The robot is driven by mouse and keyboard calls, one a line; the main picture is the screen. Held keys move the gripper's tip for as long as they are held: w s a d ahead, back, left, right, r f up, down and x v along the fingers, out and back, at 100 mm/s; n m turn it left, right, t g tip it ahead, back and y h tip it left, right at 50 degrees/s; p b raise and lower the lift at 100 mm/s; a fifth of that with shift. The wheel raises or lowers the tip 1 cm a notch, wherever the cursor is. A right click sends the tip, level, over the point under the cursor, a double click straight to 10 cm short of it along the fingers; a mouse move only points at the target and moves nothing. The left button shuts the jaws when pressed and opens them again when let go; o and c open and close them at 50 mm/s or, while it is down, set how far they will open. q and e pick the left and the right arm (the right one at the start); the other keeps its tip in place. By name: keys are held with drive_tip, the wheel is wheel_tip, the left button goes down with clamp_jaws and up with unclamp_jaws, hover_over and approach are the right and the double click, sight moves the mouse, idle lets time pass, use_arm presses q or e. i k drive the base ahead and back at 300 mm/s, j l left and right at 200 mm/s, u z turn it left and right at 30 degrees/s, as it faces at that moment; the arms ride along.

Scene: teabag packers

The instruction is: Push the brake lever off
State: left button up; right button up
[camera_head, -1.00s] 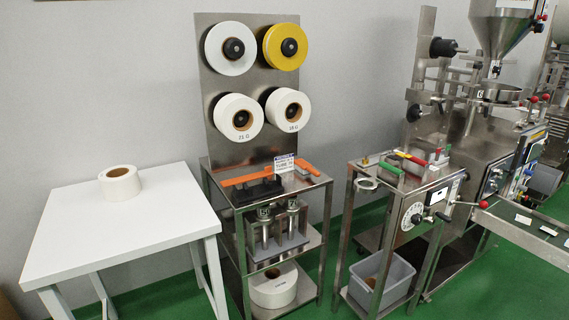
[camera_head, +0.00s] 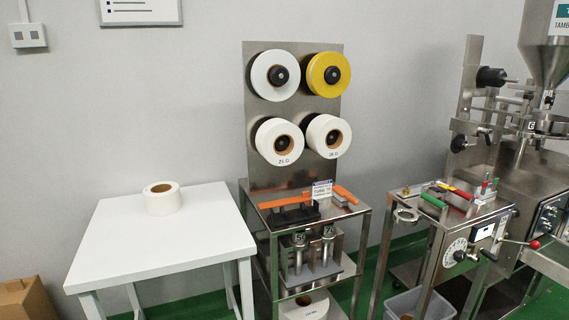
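Several levers and handles show, and I cannot tell which one is the brake lever. A lever with a red ball knob (camera_head: 535,244) sticks out at the right, at the front of the packing machine (camera_head: 515,180). A green handle (camera_head: 433,201) and a red handle (camera_head: 461,194) lie on that stand's top. Neither of my grippers is in view.
A steel rack (camera_head: 292,120) with white and yellow rolls stands in the middle, orange-handled tools (camera_head: 285,201) on its shelf. A white table (camera_head: 150,240) with a paper roll (camera_head: 162,198) is at left. A cardboard box (camera_head: 25,300) is at lower left. Green floor shows between the furniture.

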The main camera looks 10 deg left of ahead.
sight(535, 244)
drive_tip(key=z, duration=1.3)
drive_tip(key=i+j, duration=0.2)
drive_tip(key=i, duration=0.2)
drive_tip(key=i+j, duration=0.15)
drive_tip(key=i, duration=0.25)
drive_tip(key=i+j+z, duration=0.1)
drive_tip(key=i, duration=0.35)
drive_tip(key=i+j, duration=0.3)
drive_tip(key=i, duration=0.1)
